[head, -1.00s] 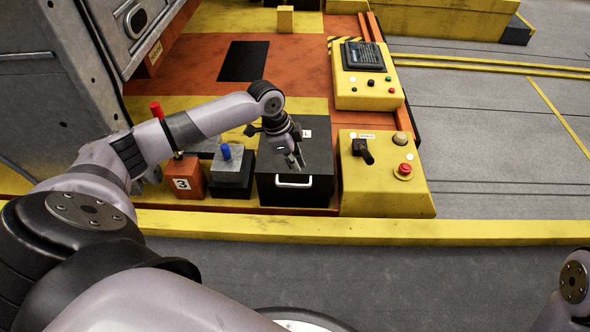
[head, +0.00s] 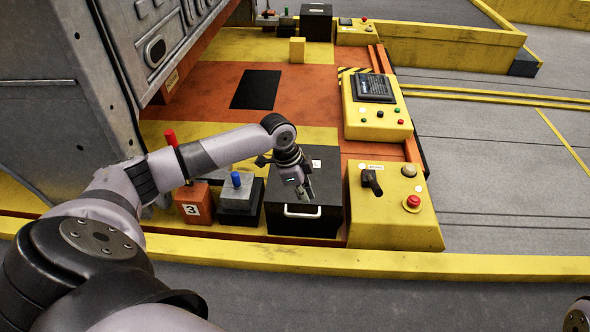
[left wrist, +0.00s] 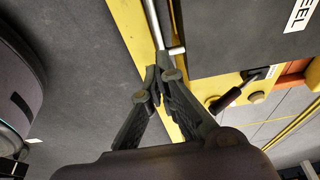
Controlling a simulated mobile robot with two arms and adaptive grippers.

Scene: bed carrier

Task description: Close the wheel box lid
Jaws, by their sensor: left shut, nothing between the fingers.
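The wheel box (head: 325,222) is a black box with a white handle (head: 301,212) on its front. Its black lid (head: 326,178) looks flat and down on the box, with a small white label near the back. In the left wrist view, the lid (left wrist: 235,35) shows part of the label, "EEL", and the handle (left wrist: 177,51) lies close past my fingers. My left gripper (head: 306,192) is shut and empty, above the front part of the lid just behind the handle. It also shows in the left wrist view (left wrist: 155,76). Whether it touches the lid is unclear.
A yellow control box (head: 394,222) with a black lever and red button stands right of the wheel box. A grey block with a blue knob (head: 237,190) and an orange block marked 3 (head: 194,203) stand left. A yellow rail (head: 290,258) runs in front.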

